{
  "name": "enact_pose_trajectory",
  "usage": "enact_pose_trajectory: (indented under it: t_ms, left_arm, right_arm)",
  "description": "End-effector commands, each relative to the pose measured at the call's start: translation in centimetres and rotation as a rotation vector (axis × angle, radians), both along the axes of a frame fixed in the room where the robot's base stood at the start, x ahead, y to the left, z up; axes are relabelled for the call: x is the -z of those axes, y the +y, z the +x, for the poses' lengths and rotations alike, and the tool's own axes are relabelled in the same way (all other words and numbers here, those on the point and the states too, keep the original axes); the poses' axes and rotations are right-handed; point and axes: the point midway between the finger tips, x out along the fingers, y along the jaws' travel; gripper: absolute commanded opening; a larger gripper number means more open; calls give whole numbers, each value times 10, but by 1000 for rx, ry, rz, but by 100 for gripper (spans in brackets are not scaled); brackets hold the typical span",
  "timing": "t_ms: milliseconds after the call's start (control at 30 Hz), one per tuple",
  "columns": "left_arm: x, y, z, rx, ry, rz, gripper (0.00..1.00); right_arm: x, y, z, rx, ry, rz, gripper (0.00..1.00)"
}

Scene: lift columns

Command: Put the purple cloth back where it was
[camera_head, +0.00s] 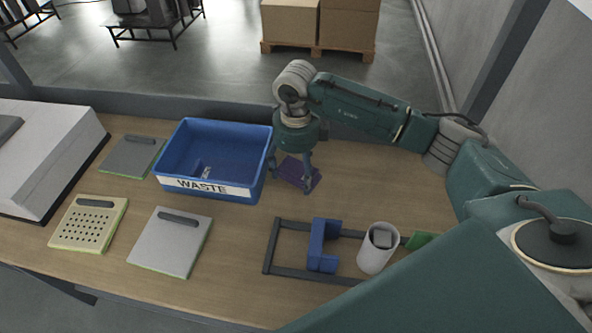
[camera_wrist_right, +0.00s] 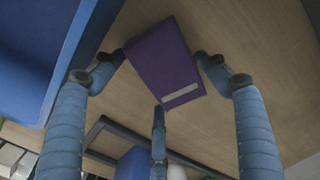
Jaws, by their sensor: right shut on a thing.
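The purple cloth (camera_head: 297,172) is a flat, dark folded piece on the wooden table, just right of the blue waste bin. It also shows in the right wrist view (camera_wrist_right: 163,60), with a pale strip along one edge. My right gripper (camera_head: 290,181) points down over it, its three fingers around the cloth's edges, shut on it. The cloth seems at or close to the table surface; I cannot tell if there is a gap. My left gripper is not in view.
The blue bin (camera_head: 168,160) marked WASTE stands close on the left. In front are a dark frame (camera_head: 271,246) with a blue block (camera_head: 323,246) and a white cup (camera_head: 374,257). Grey plates (camera_head: 171,247) and a perforated plate (camera_head: 88,225) lie left. Bare table lies right of the cloth.

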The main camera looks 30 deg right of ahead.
Motion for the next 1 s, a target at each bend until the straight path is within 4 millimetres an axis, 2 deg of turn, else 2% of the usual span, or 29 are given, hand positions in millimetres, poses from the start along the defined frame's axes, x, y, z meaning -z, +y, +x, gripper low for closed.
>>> enact_pose_trajectory:
  t_ms: [133,167,200,467,600,767,1000]
  left_arm:
    - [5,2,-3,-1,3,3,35]
    - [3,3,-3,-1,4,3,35]
    - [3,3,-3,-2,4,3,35]
    - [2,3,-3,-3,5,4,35]
    - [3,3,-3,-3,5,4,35]
    - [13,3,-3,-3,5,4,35]
    - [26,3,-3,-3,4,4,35]
  right_arm:
    - [4,0,0,0,0,0,53]
    - [3,0,0,0,0,0,79]
    - [2,0,0,0,0,0,81]
    - [1,0,0,0,0,0,81]
    - [-7,0,1,0,-3,2,81]
    - [-35,1,2,-1,-7,0,81]
    - [-87,1,1,-1,-4,0,81]
